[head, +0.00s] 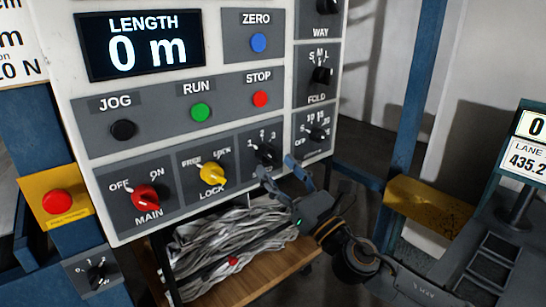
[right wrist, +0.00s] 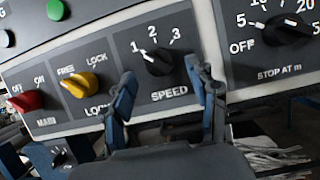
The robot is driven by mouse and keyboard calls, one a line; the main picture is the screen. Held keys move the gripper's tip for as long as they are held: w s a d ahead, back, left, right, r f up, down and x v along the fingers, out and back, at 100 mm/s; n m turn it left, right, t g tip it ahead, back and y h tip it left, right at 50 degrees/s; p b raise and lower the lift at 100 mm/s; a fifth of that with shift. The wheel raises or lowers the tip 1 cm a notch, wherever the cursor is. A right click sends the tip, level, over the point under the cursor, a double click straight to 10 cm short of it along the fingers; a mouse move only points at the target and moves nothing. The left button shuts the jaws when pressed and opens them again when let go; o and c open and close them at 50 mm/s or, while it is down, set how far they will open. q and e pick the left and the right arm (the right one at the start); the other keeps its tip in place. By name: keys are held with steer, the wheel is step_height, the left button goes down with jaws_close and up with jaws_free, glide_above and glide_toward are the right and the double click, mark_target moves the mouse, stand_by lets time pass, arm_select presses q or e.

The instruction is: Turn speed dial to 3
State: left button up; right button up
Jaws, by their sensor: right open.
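The speed dial (head: 266,154) is a black knob on the grey control panel, marked 1, 2 and 3. In the right wrist view the speed dial (right wrist: 158,62) has its white pointer toward the 1. My right gripper (head: 276,168) is open and empty, just below and in front of the dial. In the right wrist view its two blue-tipped fingers (right wrist: 160,76) stand apart, one to each side of the knob and lower than it. I see no contact with the knob. My left gripper is not in view.
The yellow lock knob (head: 212,173) and red main knob (head: 145,196) are left of the dial. The stop-at knob (head: 317,133) is close on its right. Run (head: 201,111) and stop (head: 260,98) buttons are above. Grey bundled material (head: 220,250) lies on a wooden shelf below.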

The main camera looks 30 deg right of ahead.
steer(key=shift+p+x, duration=0.3)
steer(key=shift+x, duration=0.95)
steer(key=shift+f, duration=0.1)
steer(key=c, duration=1.2)
